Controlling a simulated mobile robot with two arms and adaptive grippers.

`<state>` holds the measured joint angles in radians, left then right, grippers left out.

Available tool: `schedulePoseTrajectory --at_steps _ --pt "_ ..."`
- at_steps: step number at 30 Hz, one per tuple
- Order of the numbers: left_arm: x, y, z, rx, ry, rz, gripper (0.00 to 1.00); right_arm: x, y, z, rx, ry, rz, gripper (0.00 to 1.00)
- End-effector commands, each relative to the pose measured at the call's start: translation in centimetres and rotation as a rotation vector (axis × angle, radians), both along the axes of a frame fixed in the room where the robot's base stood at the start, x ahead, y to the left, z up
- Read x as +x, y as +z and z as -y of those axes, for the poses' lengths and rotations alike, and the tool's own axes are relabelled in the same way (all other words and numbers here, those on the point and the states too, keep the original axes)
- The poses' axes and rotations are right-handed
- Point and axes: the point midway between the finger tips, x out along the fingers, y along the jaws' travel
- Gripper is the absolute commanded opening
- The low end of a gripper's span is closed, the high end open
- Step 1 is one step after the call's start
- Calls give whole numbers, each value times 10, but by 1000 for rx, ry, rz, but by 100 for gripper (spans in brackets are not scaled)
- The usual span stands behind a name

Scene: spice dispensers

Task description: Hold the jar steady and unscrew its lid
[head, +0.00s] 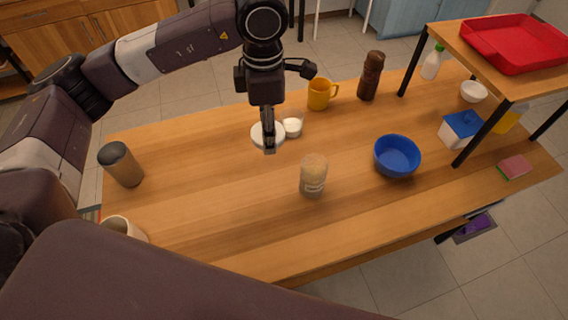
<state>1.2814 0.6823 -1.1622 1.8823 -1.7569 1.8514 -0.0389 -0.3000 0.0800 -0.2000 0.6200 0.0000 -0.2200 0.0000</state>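A clear jar with pale tan contents and a label (313,177) stands upright on the wooden table, near its middle. No separate lid can be made out on it at this size. A smaller clear glass with white contents (292,124) stands behind it to the left. My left gripper (269,147) points down, left of both and apart from the tan jar. Its fingers look close together in front of a round white disc, perhaps a lid (258,134). I cannot tell whether they grip the disc or only cover part of it. My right gripper is not in view.
A blue bowl (397,157), yellow mug (322,94) and brown grinder (371,76) stand around the jar. A dark-topped cup (121,164) is at the left. A raised shelf with a red tray (515,45) is at the right.

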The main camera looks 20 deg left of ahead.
Motion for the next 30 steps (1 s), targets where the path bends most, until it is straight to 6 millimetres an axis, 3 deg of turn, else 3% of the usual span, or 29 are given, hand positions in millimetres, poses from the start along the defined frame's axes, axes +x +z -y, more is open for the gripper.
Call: schedulePoseTrajectory --at_steps 30 --pt "6 -3 21 -44 1810 5 22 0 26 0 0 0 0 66"
